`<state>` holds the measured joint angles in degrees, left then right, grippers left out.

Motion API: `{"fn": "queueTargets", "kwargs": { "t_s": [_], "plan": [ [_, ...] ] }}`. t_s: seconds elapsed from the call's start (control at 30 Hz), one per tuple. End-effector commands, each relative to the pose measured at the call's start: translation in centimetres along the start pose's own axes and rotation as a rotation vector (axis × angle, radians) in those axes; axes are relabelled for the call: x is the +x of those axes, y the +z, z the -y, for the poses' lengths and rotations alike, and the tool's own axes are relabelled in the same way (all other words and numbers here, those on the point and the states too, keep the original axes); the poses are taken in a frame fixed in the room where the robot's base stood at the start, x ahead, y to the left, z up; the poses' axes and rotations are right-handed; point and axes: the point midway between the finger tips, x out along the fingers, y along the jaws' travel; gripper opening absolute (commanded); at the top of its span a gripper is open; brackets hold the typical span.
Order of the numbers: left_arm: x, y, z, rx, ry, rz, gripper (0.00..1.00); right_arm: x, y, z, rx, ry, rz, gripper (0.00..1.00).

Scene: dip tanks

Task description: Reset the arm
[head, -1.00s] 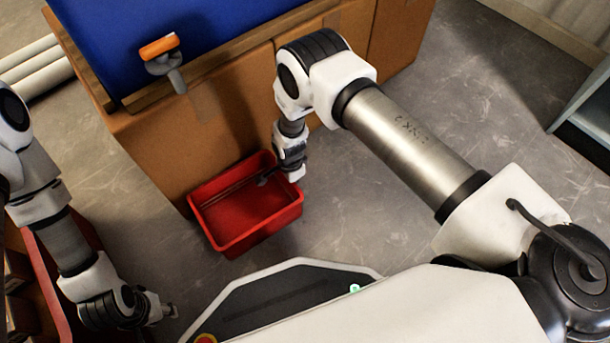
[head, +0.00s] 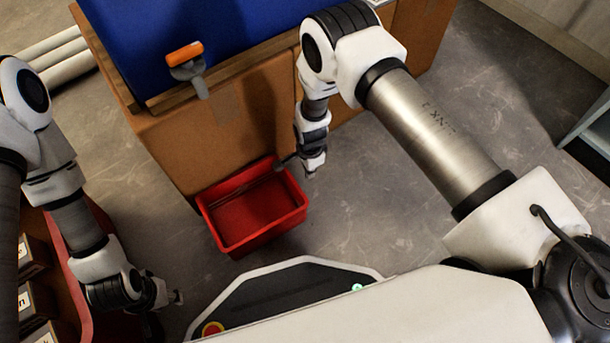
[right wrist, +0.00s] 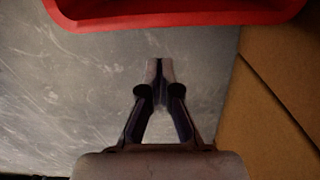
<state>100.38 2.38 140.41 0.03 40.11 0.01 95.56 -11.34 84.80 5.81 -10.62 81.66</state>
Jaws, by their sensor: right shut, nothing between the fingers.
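My right gripper (head: 309,172) hangs pointing down just right of the red bin (head: 229,243) in the head view. In the right wrist view the fingers of my right gripper (right wrist: 159,72) are together with nothing between them, over bare grey floor. The red bin also shows in the right wrist view (right wrist: 180,20), at the top edge and apart from the fingertips. My left gripper (head: 176,297) is at the lower left of the head view, small and dark. I cannot tell whether its fingers are open.
A brown cabinet (head: 180,150) with a blue top (head: 230,45) stands behind the bin. An orange-handled tool (head: 185,55) is at its edge. Another red container (head: 84,290) with boxes is at the lower left. Grey floor (head: 400,220) is clear right of the bin.

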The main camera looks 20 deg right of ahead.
Motion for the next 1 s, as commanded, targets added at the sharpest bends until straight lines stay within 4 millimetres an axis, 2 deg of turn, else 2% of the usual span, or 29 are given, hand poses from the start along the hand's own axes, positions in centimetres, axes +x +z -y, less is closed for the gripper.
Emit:
{"fn": "queueTargets", "kwargs": {
  "t_s": [0.03, 0.13, 0.5, 0.57, 0.6, 0.67, 0.77, 0.8, 0.9, 1.0],
  "plan": [
    [-1.3, 0.0, 0.0, 0.002, 0.000, 0.001, 0.40, -1.8, 0.0, 0.0, 0.002, 0.001, 0.000, 0.00],
    [-1.9, 0.1, 0.0, 0.002, 0.000, 0.002, 0.40, -3.1, 0.0, -0.1, 0.000, 0.001, 0.000, 0.00],
    [-2.1, 0.1, 0.0, 0.002, 0.000, 0.002, 0.40, -3.7, 0.0, 0.0, 0.001, 0.001, 0.000, 0.00],
    [-2.6, 0.1, 0.0, 0.002, 0.000, 0.002, 0.40, -4.5, -0.5, 0.1, 0.013, -0.004, 0.001, 0.00],
    [-3.1, 0.1, 0.0, 0.002, 0.000, 0.002, 0.40, -5.0, -1.3, -0.5, 0.033, 0.009, 0.004, 0.00],
    [-3.5, 0.1, -0.1, 0.002, 0.000, 0.001, 0.40, -5.2, -2.1, -3.3, 0.056, 0.060, 0.010, 0.00],
    [-4.5, 0.1, -0.1, 0.002, 0.000, 0.001, 0.40, -6.0, -3.4, -10.5, 0.033, 0.141, 0.018, 0.00],
    [-4.8, 0.1, -0.1, 0.002, 0.000, 0.001, 0.40, -6.6, -3.8, -13.8, -0.036, 0.161, 0.026, 0.00],
    [-5.4, 0.0, -0.1, 0.002, 0.000, 0.001, 0.40, -8.5, -3.8, -21.0, -0.290, 0.173, 0.055, 0.00],
    [-5.5, 0.0, -0.1, 0.002, 0.000, 0.001, 0.40, -10.5, -3.1, -25.8, -0.571, 0.149, 0.080, 0.00]
  ]
}}
